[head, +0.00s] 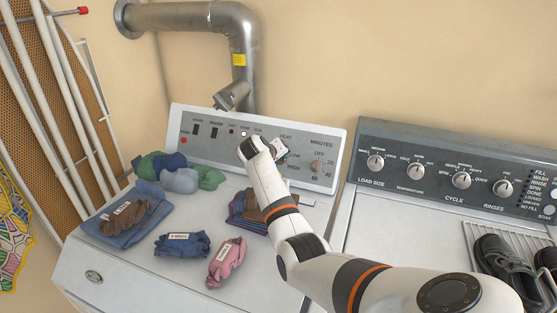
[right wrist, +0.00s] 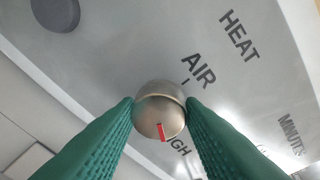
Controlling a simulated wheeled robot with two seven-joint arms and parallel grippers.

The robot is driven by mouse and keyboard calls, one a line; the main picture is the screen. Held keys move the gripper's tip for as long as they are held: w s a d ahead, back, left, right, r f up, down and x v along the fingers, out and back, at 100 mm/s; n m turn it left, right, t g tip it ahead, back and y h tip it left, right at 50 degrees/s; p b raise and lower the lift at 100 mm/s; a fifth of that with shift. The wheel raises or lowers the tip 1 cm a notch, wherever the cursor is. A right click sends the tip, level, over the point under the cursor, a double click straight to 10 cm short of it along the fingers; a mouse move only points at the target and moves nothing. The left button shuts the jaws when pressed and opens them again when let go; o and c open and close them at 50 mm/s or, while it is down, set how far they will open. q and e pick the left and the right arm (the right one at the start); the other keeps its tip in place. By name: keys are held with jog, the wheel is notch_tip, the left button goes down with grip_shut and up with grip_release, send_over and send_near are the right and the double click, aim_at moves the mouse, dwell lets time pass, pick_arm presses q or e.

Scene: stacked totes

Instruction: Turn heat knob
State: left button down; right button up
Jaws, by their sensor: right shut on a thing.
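The heat knob (right wrist: 158,112) is a round brushed-metal knob with a red pointer mark. It sits on the dryer's grey control panel (head: 183,122). The red mark faces the lower edge of the right wrist view, near the partly covered HIGH label. The AIR label lies above the knob, with HEAT beyond it. My right gripper (right wrist: 160,104) has its green ridged fingers shut on the knob, one on each side. In the head view my right gripper (head: 280,150) is at the panel below the HEAT label, and hides the knob. My left gripper is not in view.
A minutes dial (head: 317,166) is right of my right gripper. Rolled clothes, including a pink bundle (head: 227,262) and a blue one (head: 182,244), lie on the dryer top. A washer panel (head: 440,170) stands to the right, with black shoes (head: 497,262) on a rack.

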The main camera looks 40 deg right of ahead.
jog(key=shift+f, duration=0.1)
jog(key=o, duration=1)
jog(key=b+v, duration=0.1)
jog(key=v, duration=1.1)
